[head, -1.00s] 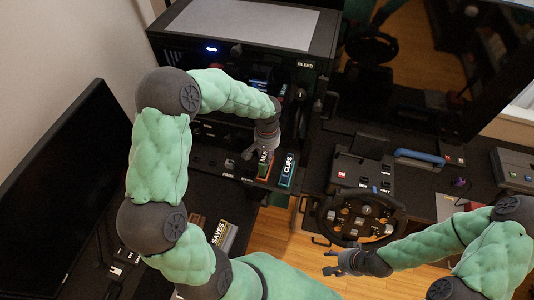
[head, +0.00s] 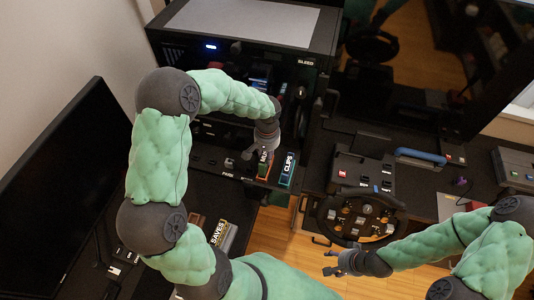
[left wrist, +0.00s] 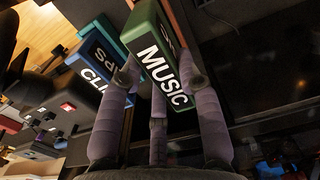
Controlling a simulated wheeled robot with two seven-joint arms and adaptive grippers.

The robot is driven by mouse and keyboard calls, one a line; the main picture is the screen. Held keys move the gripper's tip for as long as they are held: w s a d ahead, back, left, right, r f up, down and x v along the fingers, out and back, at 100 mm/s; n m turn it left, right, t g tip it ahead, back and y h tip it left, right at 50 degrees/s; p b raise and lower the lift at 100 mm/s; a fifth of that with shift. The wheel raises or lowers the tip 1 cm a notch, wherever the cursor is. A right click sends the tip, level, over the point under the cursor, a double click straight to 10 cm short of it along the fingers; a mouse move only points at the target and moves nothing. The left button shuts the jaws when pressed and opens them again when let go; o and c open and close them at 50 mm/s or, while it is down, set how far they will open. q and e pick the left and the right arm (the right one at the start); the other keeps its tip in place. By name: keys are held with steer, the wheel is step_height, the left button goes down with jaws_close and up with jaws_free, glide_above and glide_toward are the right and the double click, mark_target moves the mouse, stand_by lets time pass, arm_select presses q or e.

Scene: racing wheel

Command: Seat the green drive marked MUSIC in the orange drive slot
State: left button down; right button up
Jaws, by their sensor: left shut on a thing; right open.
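The green drive marked MUSIC (left wrist: 162,68) is between the fingers of my left gripper (left wrist: 160,80) in the left wrist view, its white lettering facing the camera. In the head view my left gripper (head: 262,148) is over the green drive (head: 264,162), which stands at the desk's front edge. An orange piece (head: 263,171) shows at its lower end; how deep the drive sits in it is hidden. The blue CLIPS drive (head: 288,168) stands just right of it, also in the left wrist view (left wrist: 95,62). My right gripper (head: 333,263) is open and empty near the steering wheel.
A racing wheel (head: 360,217) is mounted right of the drives. A SAVES box (head: 222,234) lies at lower left near a dark monitor (head: 60,190). A black PC case (head: 240,50) stands behind my left gripper. A blue-handled item (head: 428,158) lies to the right.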

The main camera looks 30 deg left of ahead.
arm_select(q)
steer(key=shift+f+b, duration=1.2)
steer(key=shift+f, duration=0.35)
steer(key=c, duration=0.8)
jaws_free()
step_height(320, 180, up, 12)
steer(key=shift+r, duration=0.1)
